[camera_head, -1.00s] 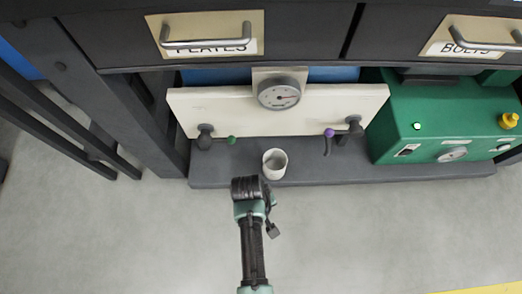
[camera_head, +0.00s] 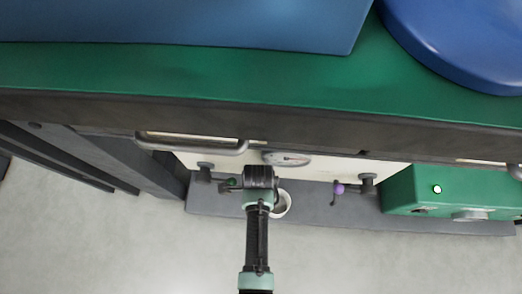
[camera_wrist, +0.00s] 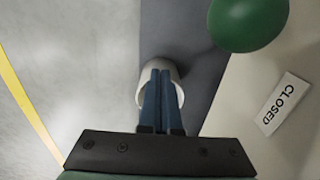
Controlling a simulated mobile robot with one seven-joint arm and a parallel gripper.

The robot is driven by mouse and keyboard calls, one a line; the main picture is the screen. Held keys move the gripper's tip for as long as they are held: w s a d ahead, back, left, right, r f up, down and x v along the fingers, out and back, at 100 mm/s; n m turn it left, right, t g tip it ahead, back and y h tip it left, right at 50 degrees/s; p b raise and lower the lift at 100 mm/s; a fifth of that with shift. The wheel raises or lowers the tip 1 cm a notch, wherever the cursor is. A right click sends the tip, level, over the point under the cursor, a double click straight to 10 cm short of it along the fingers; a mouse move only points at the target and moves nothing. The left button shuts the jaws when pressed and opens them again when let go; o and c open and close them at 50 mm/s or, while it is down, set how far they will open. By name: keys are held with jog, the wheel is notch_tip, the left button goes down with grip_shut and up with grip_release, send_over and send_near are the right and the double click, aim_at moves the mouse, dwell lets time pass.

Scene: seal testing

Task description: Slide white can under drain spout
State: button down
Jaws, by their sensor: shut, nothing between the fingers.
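The white can (camera_head: 283,207) stands upright on the dark grey ledge, partly covered by my arm in the head view. In the wrist view the can (camera_wrist: 148,73) is beyond my fingers, which overlap it; I cannot tell whether they touch it. My gripper (camera_wrist: 161,74) is shut with nothing held, its two blue fingers together. In the head view its fingertips are hidden behind my wrist. A drain spout (camera_head: 334,196) hangs down by a purple knob (camera_head: 339,188), to the right of the can. A green knob (camera_head: 232,182) is left of my wrist and looms large in the wrist view (camera_wrist: 248,22).
A pale panel (camera_head: 320,173) with a round gauge (camera_head: 287,159) stands behind the ledge (camera_head: 305,212). A "CLOSED" label (camera_wrist: 282,104) is on it. A green box (camera_head: 450,190) is at the right. A drawer handle (camera_head: 190,146) and the green bench top (camera_head: 200,80) are above.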

notch_tip(320, 180, down, 10)
jog(key=b, duration=0.8)
jog(key=shift+d+r, duration=0.1)
jog(key=shift+d, duration=0.05)
jog(key=d+p, duration=0.4)
jog(key=d, duration=0.8)
jog(key=shift+d, duration=0.35)
notch_tip(320, 180, up, 10)
jog(key=p, duration=1)
jog(key=shift+p, duration=0.3)
